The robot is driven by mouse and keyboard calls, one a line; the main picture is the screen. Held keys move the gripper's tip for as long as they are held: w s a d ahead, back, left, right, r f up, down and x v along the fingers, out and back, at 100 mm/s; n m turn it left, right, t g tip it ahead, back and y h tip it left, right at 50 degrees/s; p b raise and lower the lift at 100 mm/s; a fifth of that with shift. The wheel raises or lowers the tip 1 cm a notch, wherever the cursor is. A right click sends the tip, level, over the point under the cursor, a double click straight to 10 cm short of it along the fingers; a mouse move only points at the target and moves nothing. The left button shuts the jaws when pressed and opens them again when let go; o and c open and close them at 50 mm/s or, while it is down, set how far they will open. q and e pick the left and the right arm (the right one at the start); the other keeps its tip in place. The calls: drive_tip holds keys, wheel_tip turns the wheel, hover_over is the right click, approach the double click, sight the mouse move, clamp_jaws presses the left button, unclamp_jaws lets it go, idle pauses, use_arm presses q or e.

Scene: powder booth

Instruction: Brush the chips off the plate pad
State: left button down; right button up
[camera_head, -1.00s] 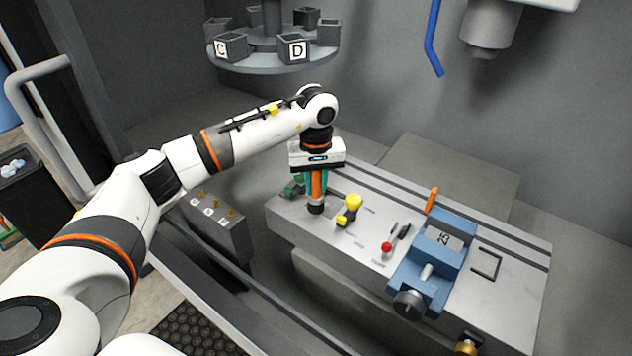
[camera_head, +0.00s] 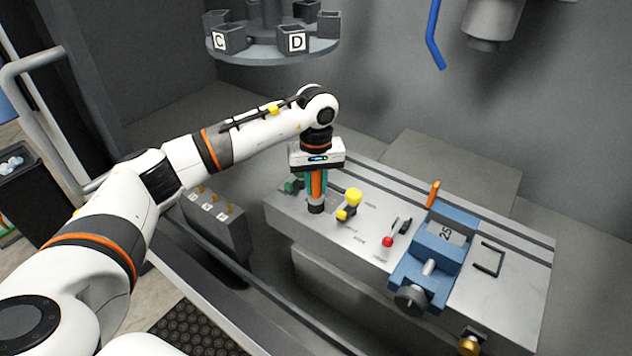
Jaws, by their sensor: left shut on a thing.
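My left gripper (camera_head: 316,178) points down over the left end of the grey machine table (camera_head: 350,262). It is shut on an upright tool with an orange handle (camera_head: 316,183) and a dark lower end (camera_head: 316,206), which looks like a brush. The tool's lower end is at or just above the table top; I cannot tell if it touches. A blue vise (camera_head: 432,262) with a grey plate marked 25 (camera_head: 446,231) stands on the table to the right. I cannot make out any chips or say which surface is the plate pad. My right gripper is not in view.
A yellow-knobbed piece (camera_head: 352,200) and a red-knobbed piece (camera_head: 388,241) stand between the tool and the vise. A green item (camera_head: 292,186) is close left of the gripper. An orange upright handle (camera_head: 433,194) is behind the vise. A round carousel (camera_head: 272,50) hangs above.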

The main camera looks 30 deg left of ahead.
use_arm(q)
drive_tip(key=shift+f, duration=0.2)
drive_tip(key=shift+w, duration=0.1)
drive_tip(key=shift+w+d+b, duration=0.1)
drive_tip(key=shift+w+b, duration=0.45)
drive_tip(key=shift+w, duration=0.05)
drive_tip(key=shift+w+d+r+b, duration=0.15)
drive_tip(key=shift+w+b, duration=0.25)
drive_tip(key=shift+w, duration=0.6)
drive_tip(key=shift+w+b, duration=0.35)
drive_tip(key=shift+w, duration=0.05)
drive_tip(key=shift+w+d+f+b, duration=0.1)
drive_tip(key=shift+w+b, duration=0.15)
drive_tip(key=shift+w, duration=0.25)
drive_tip(key=shift+w+d+f+b, duration=0.1)
drive_tip(key=shift+w+b, duration=0.1)
drive_tip(key=shift+w, duration=0.25)
drive_tip(key=shift+r, duration=0.1)
